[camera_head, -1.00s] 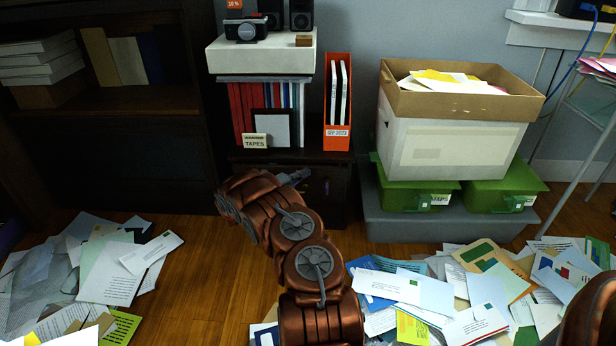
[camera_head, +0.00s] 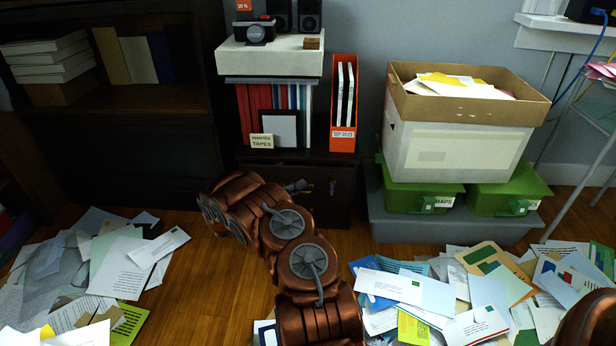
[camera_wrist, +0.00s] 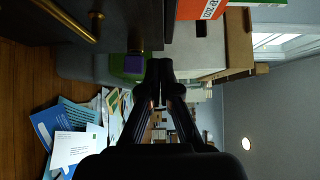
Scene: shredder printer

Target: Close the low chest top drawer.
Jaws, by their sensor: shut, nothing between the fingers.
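The low chest (camera_head: 345,165) is dark and stands against the back wall, under the binders and the orange file holder. Its front is in deep shadow in the head view, and my arm covers the lower left part. I cannot tell how far its top drawer stands out. My gripper (camera_head: 302,186) is small and dark in front of the chest's upper front. In the wrist view, my gripper (camera_wrist: 160,66) is shut and empty, its fingertips together beside the dark chest edge. A brass handle (camera_wrist: 70,20) shows on a dark front there. A small purple object (camera_wrist: 135,65) lies close to the fingertips.
Loose papers cover the floor at the left (camera_head: 110,265) and right (camera_head: 470,290). Green boxes (camera_head: 420,197) and a white carton (camera_head: 450,150) stand right of the chest. A dark bookcase (camera_head: 120,165) stands left. Bare wood floor shows between the paper piles.

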